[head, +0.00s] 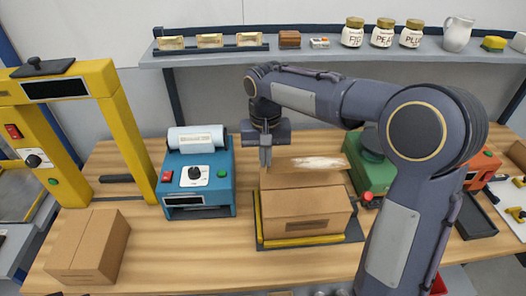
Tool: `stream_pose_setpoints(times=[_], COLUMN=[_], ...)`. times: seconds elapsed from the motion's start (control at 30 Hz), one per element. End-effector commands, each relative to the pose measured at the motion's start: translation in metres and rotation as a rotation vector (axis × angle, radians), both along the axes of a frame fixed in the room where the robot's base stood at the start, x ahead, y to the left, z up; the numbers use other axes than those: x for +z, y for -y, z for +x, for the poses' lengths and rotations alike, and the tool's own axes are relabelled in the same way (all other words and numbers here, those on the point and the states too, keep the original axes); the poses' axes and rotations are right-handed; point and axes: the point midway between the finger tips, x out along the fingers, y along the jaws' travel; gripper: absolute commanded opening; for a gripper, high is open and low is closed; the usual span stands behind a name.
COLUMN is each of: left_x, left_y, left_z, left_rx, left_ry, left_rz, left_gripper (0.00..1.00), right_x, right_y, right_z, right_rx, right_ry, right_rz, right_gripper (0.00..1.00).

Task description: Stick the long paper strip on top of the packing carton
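The packing carton (305,205) is a closed brown box on a dark mat at the middle of the bench. A long brown paper strip (312,163) with a whitish streak shows above the carton's far edge. Its left end meets the fingers of my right gripper (265,158). That gripper points down at the carton's far left corner, and its fingers look shut on the strip's end. I cannot tell whether the strip touches the carton. My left gripper is not in view.
A blue machine (196,180) with a white roll stands left of the carton. Another carton (88,247) is at the front left, by a yellow frame (125,115). A green machine (368,175) is behind right. A shelf (340,55) holds jars above. Wood between the cartons is clear.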

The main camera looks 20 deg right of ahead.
Motion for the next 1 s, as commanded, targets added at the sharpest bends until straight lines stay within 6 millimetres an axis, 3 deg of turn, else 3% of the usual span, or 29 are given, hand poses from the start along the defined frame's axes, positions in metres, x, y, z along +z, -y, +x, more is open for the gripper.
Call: stream_pose_setpoints(times=[1.0], left_x=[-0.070], left_y=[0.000], left_z=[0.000], left_rx=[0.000], left_ry=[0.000], left_rz=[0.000], left_gripper=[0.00], right_x=[-0.080], right_y=[0.000], right_z=[0.000], right_rx=[-0.001], right_ry=[-0.001], right_rz=[-0.001], right_gripper=[0.00])
